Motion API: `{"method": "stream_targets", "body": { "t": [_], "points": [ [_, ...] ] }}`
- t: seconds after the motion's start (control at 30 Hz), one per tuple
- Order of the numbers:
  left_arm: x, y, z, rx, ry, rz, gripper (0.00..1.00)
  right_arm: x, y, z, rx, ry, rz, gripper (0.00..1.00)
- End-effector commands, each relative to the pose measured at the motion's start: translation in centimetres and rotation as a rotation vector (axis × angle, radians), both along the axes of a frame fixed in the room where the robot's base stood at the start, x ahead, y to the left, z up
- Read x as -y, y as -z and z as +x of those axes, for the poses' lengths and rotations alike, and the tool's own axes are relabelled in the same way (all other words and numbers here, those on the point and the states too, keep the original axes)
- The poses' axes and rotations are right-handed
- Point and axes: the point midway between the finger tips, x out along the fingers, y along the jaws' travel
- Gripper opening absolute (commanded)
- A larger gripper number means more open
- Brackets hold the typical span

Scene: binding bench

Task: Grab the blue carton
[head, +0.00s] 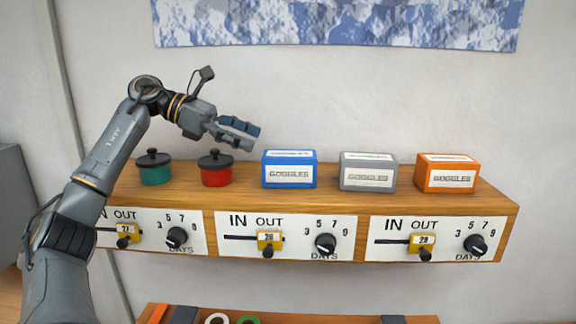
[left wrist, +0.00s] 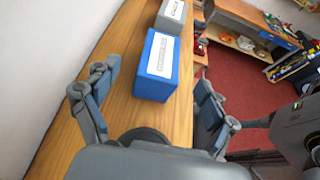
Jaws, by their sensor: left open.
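The blue carton (head: 289,170) stands on the wooden shelf, labelled GOGGLES, between a red pot and a grey carton. It also shows in the left wrist view (left wrist: 157,66), ahead of the fingers and near the middle of the gap between them. My left gripper (head: 243,133) is open and empty, up and to the left of the blue carton in the head view, apart from it. In the left wrist view its two fingers (left wrist: 155,95) are spread wide. My right gripper is not seen in either view.
On the shelf (head: 335,199) are a teal pot (head: 154,171), a red pot (head: 216,171), a grey carton (head: 367,173) and an orange carton (head: 447,175). Panels with sliders and knobs (head: 325,244) line its front. A wall stands behind.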

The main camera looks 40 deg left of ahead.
Motion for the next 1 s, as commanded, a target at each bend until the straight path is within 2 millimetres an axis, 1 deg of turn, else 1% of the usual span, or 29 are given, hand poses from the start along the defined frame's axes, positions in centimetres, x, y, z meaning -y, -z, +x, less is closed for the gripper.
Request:
{"method": "stream_targets", "body": {
  "t": [0.03, 0.2, 0.3, 0.47, 0.57, 0.6, 0.7, 0.83, 1.0],
  "points": [
    [0.9, 0.5, 0.7, -0.003, 0.005, 0.000, 0.85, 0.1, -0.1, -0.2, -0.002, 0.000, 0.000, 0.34],
    [3.0, 1.5, 2.7, -0.002, 0.003, -0.002, 0.85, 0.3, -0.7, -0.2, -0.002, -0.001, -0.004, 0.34],
    [3.8, 1.9, 3.3, -0.001, 0.002, -0.002, 0.85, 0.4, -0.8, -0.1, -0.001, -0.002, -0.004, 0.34],
    [4.5, 2.3, 3.9, -0.001, 0.001, -0.002, 0.85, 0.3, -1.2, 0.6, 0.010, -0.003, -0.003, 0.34],
    [5.5, 2.5, 4.7, -0.003, 0.003, -0.002, 0.85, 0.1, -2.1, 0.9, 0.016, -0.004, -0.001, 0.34],
    [6.1, 2.7, 5.1, -0.004, 0.005, -0.002, 0.85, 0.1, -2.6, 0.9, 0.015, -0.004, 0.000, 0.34],
    [7.1, 3.2, 6.0, -0.003, 0.004, -0.003, 0.85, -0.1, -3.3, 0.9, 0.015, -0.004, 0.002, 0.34],
    [7.8, 3.8, 6.7, -0.001, 0.001, -0.002, 0.85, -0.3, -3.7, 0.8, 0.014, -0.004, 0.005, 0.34],
    [7.9, 4.0, 6.8, 0.001, 0.000, -0.002, 0.85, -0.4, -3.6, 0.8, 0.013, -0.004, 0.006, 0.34]
  ]
}}
